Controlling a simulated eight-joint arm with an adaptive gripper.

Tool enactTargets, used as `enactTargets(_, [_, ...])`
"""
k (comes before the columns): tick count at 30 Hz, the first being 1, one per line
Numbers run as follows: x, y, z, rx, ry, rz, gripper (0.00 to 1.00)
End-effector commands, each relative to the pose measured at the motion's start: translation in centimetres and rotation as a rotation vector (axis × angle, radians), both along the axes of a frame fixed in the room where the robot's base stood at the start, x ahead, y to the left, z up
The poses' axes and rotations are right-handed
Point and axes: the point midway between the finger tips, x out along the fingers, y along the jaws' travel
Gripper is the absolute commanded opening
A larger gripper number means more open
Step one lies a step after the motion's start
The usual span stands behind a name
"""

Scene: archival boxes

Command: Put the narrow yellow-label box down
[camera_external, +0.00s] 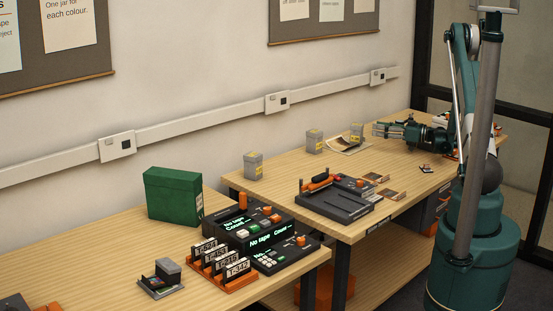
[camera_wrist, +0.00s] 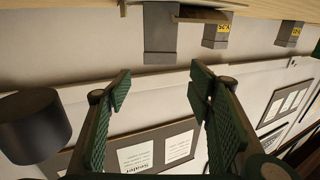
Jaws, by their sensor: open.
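Three small grey lidded boxes with yellow labels stand along the wall side of the far table. The one nearest my gripper looks narrow (camera_external: 357,132) and stands upright at the far end of a tan open folder or sheet (camera_external: 345,146). My gripper (camera_external: 377,130) is just right of this box, apart from it, and is open and empty. In the wrist view, which is upside down, a grey box (camera_wrist: 160,32) lies ahead of the open fingers (camera_wrist: 160,88); its label is not visible there. I cannot be sure which box the task names.
The two other grey boxes stand farther left, at mid table (camera_external: 314,141) and near the table's left end (camera_external: 253,167). A black tray device (camera_external: 335,207) sits at the front. A green box (camera_external: 173,194) is on the nearer table. Bare wood lies between.

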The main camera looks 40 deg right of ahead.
Motion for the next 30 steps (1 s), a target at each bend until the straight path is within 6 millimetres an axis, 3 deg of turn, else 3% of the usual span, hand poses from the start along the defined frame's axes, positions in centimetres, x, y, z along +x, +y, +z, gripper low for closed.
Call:
enactTargets(23, [-0.51, -0.16, 0.03, 0.000, 0.000, 0.001, 0.52])
enactTargets(30, [0.00, 0.74, 0.75, 0.006, 0.022, 0.008, 0.52])
